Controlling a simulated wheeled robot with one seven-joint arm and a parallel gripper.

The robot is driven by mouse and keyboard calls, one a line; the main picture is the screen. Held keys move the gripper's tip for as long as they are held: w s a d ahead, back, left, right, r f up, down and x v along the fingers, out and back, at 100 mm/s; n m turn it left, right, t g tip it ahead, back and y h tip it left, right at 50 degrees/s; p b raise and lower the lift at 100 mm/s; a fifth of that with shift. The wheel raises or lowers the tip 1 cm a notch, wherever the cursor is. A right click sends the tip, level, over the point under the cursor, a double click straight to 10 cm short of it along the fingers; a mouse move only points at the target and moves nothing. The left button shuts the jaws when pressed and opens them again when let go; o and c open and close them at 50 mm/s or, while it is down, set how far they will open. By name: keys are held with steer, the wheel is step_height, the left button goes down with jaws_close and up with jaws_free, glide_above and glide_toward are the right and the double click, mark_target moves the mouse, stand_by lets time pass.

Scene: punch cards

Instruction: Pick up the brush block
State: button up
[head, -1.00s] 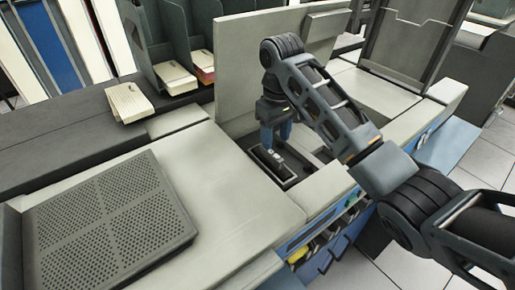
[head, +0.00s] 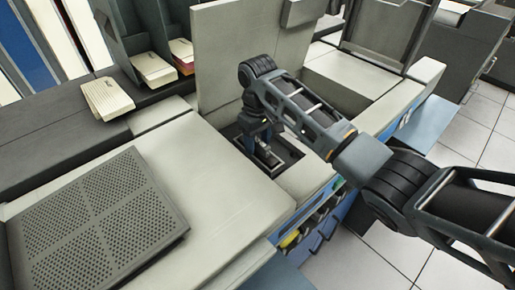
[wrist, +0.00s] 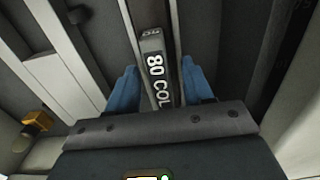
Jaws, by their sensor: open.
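The brush block (wrist: 155,68), which I take to be the narrow dark grey block marked "80 COL", lies in a slot of the machine in the wrist view. In the head view it (head: 269,159) is small and partly hidden by my gripper, inside the open recess. My gripper (wrist: 160,78) is open, with one blue finger on each side of the block. I cannot tell whether the fingers touch it. In the head view my gripper (head: 258,142) points down into the recess.
The machine's raised lid (head: 235,60) stands behind the recess. A perforated grey plate (head: 95,220) lies on the left cover. Card stacks (head: 107,97) sit at the back left. Pale rails flank the slot in the wrist view.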

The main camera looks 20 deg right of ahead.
jaws_close()
stand_by(0.3)
steer(key=shift+r, duration=0.15)
